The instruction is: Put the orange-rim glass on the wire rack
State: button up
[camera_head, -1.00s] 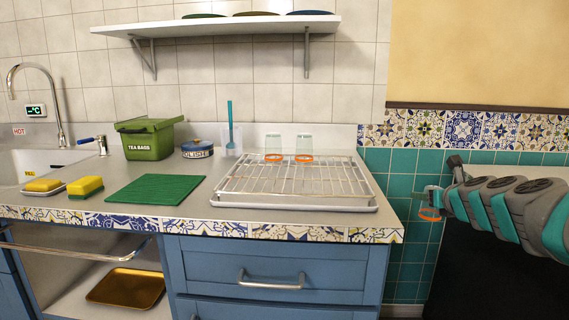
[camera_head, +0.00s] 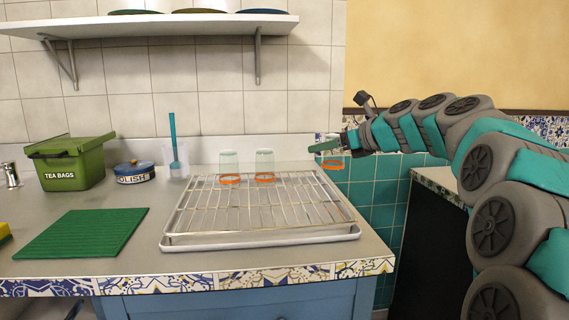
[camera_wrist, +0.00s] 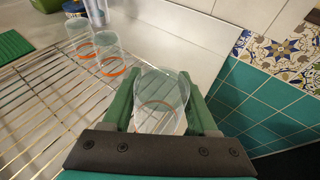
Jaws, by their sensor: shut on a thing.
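My gripper (camera_head: 335,145) is shut on a clear glass with an orange rim (camera_head: 332,163), held upside down with the rim low. In the wrist view the glass (camera_wrist: 162,95) sits between the green fingers (camera_wrist: 160,108). The wire rack (camera_head: 258,205) stands on a white tray on the counter. The held glass is above and beyond the rack's right back corner. Two more upturned orange-rim glasses, a left one (camera_head: 229,167) and a right one (camera_head: 264,165), stand side by side at the back of the rack.
A green mat (camera_head: 82,233), a green tea-bag box (camera_head: 70,162), a polish tin (camera_head: 134,172) and a cup with a blue utensil (camera_head: 175,158) are left of the rack. A shelf (camera_head: 160,27) hangs above. The rack's front and middle are bare.

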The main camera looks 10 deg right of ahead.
aim_at(325, 153)
jog(key=w+a, duration=0.4)
jog(key=a, duration=0.1)
jog(key=w+a+f, duration=0.1)
jog(key=w+a, duration=0.1)
jog(key=shift+w+a, duration=0.15)
jog(key=shift+w, duration=0.2)
notch_tip(325, 153, down, 4)
jog(key=shift+r+b, duration=0.25)
jog(key=shift+b, duration=0.05)
jog(key=shift+r, duration=0.1)
jog(key=o, duration=1.4)
jog(key=v, duration=1.2)
